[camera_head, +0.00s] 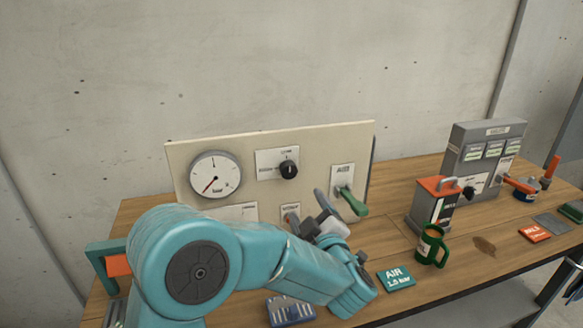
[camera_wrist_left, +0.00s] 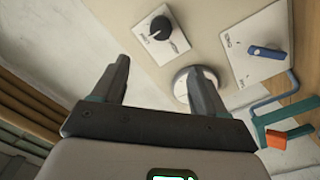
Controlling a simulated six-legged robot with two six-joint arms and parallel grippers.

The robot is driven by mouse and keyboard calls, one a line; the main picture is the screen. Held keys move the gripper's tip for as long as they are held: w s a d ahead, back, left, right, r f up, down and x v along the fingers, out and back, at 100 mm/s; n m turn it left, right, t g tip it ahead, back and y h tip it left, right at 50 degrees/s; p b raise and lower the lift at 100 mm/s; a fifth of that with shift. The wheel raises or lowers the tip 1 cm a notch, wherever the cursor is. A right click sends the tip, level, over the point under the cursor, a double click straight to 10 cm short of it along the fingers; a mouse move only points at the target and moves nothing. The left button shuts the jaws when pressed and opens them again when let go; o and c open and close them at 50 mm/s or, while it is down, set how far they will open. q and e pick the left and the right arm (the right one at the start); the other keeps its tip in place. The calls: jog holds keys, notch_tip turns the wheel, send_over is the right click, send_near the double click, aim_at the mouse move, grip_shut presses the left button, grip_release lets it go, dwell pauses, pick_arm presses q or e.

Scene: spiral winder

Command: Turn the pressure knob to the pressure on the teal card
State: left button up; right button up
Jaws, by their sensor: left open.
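The black pressure knob (camera_head: 288,169) sits on a white plate on the upright cream panel, right of a round gauge (camera_head: 215,173) whose red needle points to the lower left. In the left wrist view the knob (camera_wrist_left: 160,28) lies beyond the fingertips, apart from them. Its labels are too small to read. The teal card (camera_head: 396,278) lies on the table and reads "AIR 1.5 bar". My left gripper (camera_head: 316,212) is open and empty, in front of the panel, below the knob in the head view. In the left wrist view the gripper (camera_wrist_left: 160,75) shows both fingers wide apart.
A green-handled lever (camera_head: 353,203) marked AIR sticks out at the panel's right. A blue handle (camera_wrist_left: 268,52) sits on another plate. A green mug (camera_head: 432,247), a grey box (camera_head: 485,160) and an orange card (camera_head: 534,232) stand or lie to the right.

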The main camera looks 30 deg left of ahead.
aim_at(288, 172)
pick_arm(q)
jog(key=p+x, duration=0.4)
jog(key=x, duration=1.1)
jog(key=shift+w+a+p, duration=0.15)
jog(key=shift+a+p, duration=0.05)
jog(key=shift+p, duration=0.15)
jog(key=shift+w+a, duration=0.15)
jog(key=shift+a, duration=0.2)
jog(key=shift+w+f, duration=0.15)
jog(key=shift+w, duration=0.05)
jog(key=shift+c, duration=0.3)
jog(key=shift+s, duration=0.1)
jog(key=c, duration=1)
